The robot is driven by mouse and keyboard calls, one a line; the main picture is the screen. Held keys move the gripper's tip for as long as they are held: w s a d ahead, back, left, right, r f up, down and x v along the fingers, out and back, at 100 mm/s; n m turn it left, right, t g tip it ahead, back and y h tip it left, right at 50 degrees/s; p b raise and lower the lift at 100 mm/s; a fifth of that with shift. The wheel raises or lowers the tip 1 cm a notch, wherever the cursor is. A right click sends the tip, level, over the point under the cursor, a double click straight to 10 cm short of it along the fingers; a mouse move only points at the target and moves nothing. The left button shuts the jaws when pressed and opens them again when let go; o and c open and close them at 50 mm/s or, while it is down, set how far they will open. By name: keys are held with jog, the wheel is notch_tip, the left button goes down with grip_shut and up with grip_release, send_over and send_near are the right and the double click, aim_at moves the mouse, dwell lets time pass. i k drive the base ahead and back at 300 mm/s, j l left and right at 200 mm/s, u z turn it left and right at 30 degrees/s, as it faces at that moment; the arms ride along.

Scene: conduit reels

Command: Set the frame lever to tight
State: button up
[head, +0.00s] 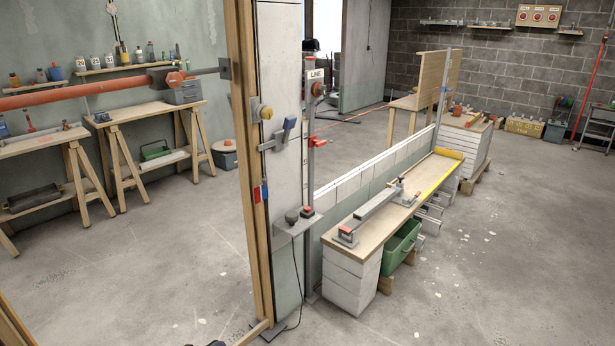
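A lever with a blue handle (289,127) is mounted on the tall pale panel (279,65) beside the wooden frame post (246,150). Its handle stands near upright, leaning a little to the right, on a grey arm. A yellow knob (266,113) sits just above and left of it. A small red and blue marker (260,193) is lower on the post. A red lever (316,142) is on the grey LINE post (309,180) to the right. I cannot read which position means tight.
A low wall with a wooden bench (372,238) extends to the right, with a green crate (401,243) under it. A small shelf (298,224) juts out below the levers. An orange pipe (90,92) crosses the upper left. The foreground floor is largely clear.

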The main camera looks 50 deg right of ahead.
aim_at(290, 122)
jog(key=z, duration=1.45)
